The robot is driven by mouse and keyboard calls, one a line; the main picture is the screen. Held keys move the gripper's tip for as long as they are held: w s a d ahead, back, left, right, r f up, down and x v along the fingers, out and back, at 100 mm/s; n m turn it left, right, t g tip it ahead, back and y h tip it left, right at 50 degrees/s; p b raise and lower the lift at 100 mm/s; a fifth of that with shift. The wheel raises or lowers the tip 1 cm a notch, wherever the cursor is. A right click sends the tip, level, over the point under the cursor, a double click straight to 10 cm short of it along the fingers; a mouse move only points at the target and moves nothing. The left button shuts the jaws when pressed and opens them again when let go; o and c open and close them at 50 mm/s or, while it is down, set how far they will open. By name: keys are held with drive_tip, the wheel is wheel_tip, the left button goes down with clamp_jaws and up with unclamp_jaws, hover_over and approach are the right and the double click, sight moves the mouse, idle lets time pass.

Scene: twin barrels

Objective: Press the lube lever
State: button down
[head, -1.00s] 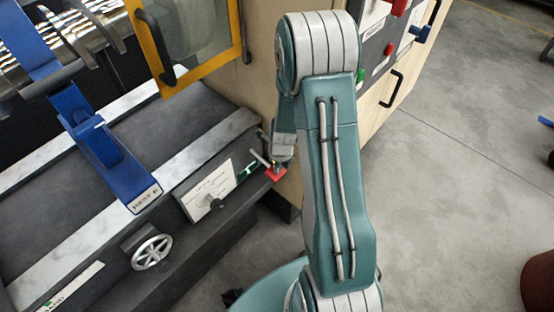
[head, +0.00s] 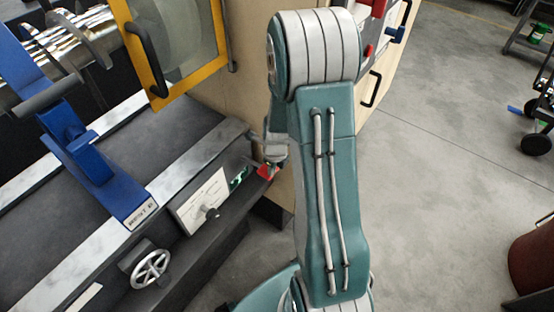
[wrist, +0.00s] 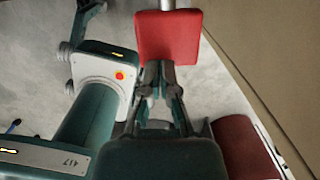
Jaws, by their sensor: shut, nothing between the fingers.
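A red pad (head: 267,171) sits at the right end of the machine's front panel, beside a green mark, and looks like the lube lever's end; I cannot read a label naming it. In the wrist view the red pad (wrist: 167,38) is large, at the top middle, with a metal rod at its upper edge. My gripper (wrist: 158,70) is shut and empty, its fingertips overlapping the pad's lower edge in the picture. I cannot tell whether they touch it. In the head view my gripper (head: 272,160) is small, just above the pad, and partly hidden by my arm.
A white label plate with a black knob (head: 211,213), a handwheel (head: 150,268) and a blue bracket (head: 90,160) are on the machine at left. A yellow-framed door (head: 180,50) stands above. A dark red barrel (head: 533,258) stands at right. Grey floor between is clear.

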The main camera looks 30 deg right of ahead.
drive_tip(key=s+d+r, duration=0.2)
drive_tip(key=s+r, duration=0.1)
drive_tip(key=r, duration=0.5)
idle(0.8)
drive_tip(key=shift+s, duration=0.1)
drive_tip(key=shift+d, duration=0.35)
drive_tip(key=shift+a, duration=0.25)
drive_tip(key=shift+d, duration=0.1)
